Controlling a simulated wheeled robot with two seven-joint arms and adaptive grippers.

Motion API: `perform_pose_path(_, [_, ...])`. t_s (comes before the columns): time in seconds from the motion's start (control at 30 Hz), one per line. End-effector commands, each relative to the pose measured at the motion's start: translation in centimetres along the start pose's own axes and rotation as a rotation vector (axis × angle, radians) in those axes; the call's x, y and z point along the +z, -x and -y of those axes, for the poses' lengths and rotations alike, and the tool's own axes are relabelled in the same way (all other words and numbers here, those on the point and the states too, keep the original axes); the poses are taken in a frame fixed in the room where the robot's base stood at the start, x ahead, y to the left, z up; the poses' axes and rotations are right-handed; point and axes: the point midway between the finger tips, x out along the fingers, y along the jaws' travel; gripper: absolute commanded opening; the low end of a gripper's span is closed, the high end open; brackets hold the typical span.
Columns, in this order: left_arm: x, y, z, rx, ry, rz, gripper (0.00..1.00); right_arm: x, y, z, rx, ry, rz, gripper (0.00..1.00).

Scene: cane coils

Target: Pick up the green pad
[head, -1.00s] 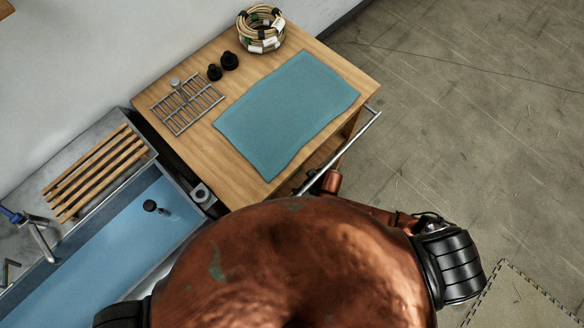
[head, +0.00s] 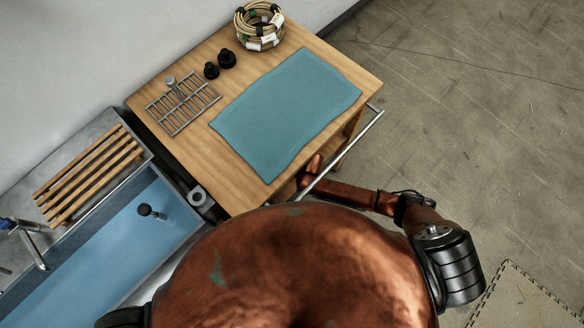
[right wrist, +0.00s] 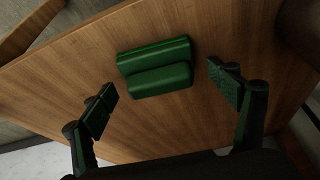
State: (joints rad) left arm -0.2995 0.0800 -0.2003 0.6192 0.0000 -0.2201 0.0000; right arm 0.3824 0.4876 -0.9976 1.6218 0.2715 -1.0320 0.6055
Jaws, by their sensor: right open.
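The green pad (right wrist: 158,66) shows in the right wrist view on a brown wooden surface. It looks like a soft block with a lengthwise groove. My right gripper (right wrist: 163,82) is open, with one finger to the left of the pad and one to the right. Both fingers are apart from it, and nothing is held. In the head view my right arm reaches in beside the table's metal rail; its gripper is hidden there by the tabletop. I cannot see the green pad in the head view. My left gripper is not in view.
The wooden table (head: 180,155) bears a teal mat (head: 287,115), a cane coil (head: 260,27), a metal rack (head: 183,105) and black knobs (head: 226,59). A metal rail (head: 340,155) runs along its edge. A sink (head: 125,245) with a slatted wooden rack stands left.

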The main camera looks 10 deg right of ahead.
Motion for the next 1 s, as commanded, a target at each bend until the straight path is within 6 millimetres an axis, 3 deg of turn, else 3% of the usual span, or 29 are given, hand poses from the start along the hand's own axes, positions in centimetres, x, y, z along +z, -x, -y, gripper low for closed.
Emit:
perform_pose_path(0.1, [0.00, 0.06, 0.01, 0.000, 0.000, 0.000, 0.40, -0.03, 0.09, -0.02, 0.000, 0.000, -0.001, 0.81])
perform_pose_path(0.73, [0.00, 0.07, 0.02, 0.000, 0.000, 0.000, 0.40, 0.03, 0.08, -0.07, 0.001, 0.000, 0.000, 0.37])
perform_pose_path(1.0, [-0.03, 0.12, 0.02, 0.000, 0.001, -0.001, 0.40, -0.03, 0.17, -0.07, 0.001, 0.000, -0.001, 0.36])
